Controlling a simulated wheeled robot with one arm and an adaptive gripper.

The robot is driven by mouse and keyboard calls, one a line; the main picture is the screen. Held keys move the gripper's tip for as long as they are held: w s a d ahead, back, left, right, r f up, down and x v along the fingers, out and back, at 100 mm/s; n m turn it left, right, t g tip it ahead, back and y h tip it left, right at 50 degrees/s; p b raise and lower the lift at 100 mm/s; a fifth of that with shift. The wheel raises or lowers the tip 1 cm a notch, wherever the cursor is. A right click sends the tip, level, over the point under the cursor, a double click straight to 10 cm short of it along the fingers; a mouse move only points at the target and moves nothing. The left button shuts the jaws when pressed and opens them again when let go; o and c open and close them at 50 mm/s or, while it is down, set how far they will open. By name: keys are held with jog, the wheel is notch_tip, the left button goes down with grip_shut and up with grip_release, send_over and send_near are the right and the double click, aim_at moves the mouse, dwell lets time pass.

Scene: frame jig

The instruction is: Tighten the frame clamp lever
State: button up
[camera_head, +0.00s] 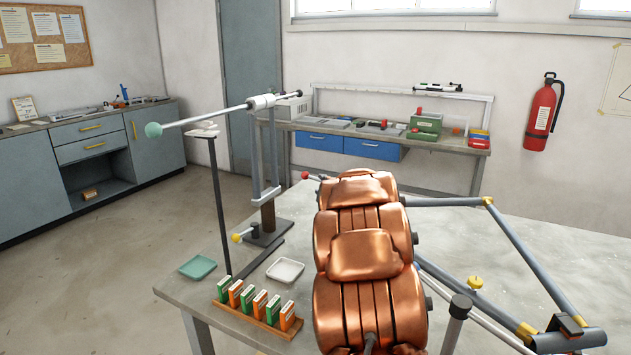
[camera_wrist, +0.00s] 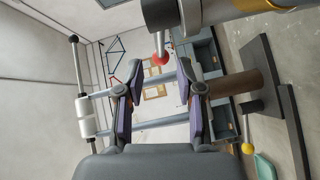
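The clamp lever has a red ball knob (camera_head: 304,175), which shows just left of my copper arm in the head view. In the wrist view the red knob (camera_wrist: 160,59) hangs on a short light stem below a dark clamp body (camera_wrist: 160,14). My gripper (camera_wrist: 160,72) is open, with one purple-padded finger on each side of the knob. Gaps show between the knob and both pads; I cannot tell its depth from the fingertips. The bicycle frame's grey tubes (camera_head: 447,201) lie right of my arm. My arm hides the gripper and most of the clamp in the head view.
The jig post (camera_head: 267,215) has a lower yellow-knobbed lever (camera_head: 237,238). A teal tray (camera_head: 198,267), a white tray (camera_head: 285,270) and a rack of small boxes (camera_head: 257,312) occupy the table's left side.

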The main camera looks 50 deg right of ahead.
aim_at(315, 179)
jog(key=shift+p+x, duration=0.75)
jog(key=shift+x, duration=2.95)
grip_shut()
